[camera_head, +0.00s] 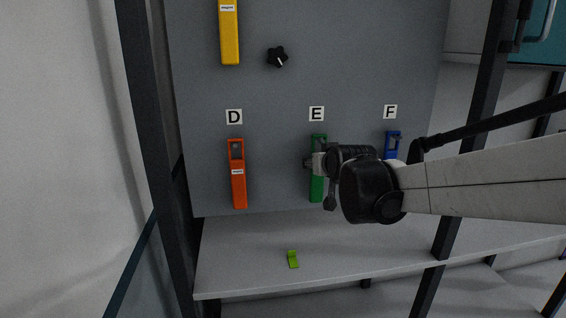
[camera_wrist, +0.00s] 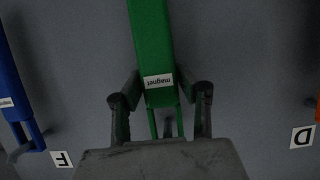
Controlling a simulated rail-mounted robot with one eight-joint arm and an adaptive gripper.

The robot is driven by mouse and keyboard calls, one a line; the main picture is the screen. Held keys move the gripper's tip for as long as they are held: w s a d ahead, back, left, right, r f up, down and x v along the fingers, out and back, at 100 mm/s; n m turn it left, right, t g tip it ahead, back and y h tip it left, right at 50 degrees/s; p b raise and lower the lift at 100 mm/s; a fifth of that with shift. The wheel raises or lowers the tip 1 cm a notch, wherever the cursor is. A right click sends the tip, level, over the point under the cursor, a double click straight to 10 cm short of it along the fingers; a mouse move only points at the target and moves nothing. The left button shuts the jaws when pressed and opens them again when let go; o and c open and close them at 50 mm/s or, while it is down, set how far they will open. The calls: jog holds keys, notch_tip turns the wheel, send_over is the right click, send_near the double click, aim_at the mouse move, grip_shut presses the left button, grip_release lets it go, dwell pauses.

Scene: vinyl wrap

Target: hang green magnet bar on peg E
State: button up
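The green magnet bar (camera_head: 317,190) is upright against the grey board, directly below the E label (camera_head: 316,113). Its open loop end is at the top, and a dark peg shows within the loop; I cannot tell how far the bar sits on the peg. In the wrist view the bar (camera_wrist: 152,40) appears upside down with its white "magnet" label. My gripper (camera_head: 318,163) is at the bar's upper half. In the wrist view my gripper (camera_wrist: 160,78) has one finger on each side of the bar, with the tips appearing to touch its edges.
An orange bar (camera_head: 239,190) hangs under D on the left, and a blue bar (camera_head: 391,145) under F on the right, partly behind my arm. A yellow bar (camera_head: 229,40) and a black knob (camera_head: 277,57) are above. A small green piece (camera_head: 293,260) lies on the shelf (camera_head: 230,270).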

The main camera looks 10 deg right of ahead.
jog(key=o, duration=0.4)
jog(key=shift+c, duration=0.2)
jog(key=v, duration=1.1)
jog(key=s+f+g+b, duration=0.6)
jog(key=s+f, duration=1.6)
jog(key=s, duration=0.2)
jog(key=shift+s+g, duration=0.3)
jog(key=shift+s, duration=0.05)
